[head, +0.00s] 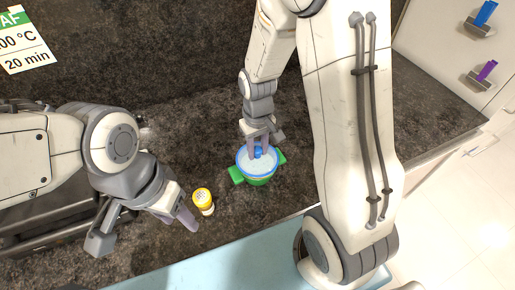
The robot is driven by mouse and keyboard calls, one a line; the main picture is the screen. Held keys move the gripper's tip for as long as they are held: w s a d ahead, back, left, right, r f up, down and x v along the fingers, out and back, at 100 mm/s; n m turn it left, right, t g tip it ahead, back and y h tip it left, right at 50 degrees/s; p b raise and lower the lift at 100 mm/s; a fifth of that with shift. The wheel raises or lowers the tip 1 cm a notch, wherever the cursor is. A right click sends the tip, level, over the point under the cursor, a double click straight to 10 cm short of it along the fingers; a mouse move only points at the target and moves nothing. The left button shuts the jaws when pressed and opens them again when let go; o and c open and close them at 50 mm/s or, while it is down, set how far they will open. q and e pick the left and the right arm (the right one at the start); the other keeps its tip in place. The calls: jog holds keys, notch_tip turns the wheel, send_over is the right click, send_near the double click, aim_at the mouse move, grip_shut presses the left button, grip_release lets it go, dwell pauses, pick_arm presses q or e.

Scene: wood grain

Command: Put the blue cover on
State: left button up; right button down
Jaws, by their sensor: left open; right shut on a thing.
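The blue cover (259,168) is a round pale lid with a blue rim and a blue knob. It lies level over the small pot (237,175), which has green side handles. Whether the cover touches the pot rim or is just above it, I cannot tell. My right gripper (259,150) comes down from above and is shut on the cover's blue knob. My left gripper (145,226) is open and empty, at the lower left, apart from the pot. Most of the pot's body and its inside are hidden under the cover.
A small yellow and white jar (203,201) stands on the dark counter (190,110) between my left gripper and the pot. A paper sign (24,42) is at the upper left. Blue and purple handles (486,14) show on the right. Counter behind the jar is clear.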

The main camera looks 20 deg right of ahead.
jog(key=shift+f+b, duration=0.55)
jog(key=shift+f, duration=0.35)
dwell(0.3)
jog(key=c, duration=0.5)
grip_release()
jog(key=shift+r, duration=0.15)
notch_tip(320, 180, up, 10)
jog(key=shift+r+b, duration=0.15)
jog(key=shift+b, duration=0.2)
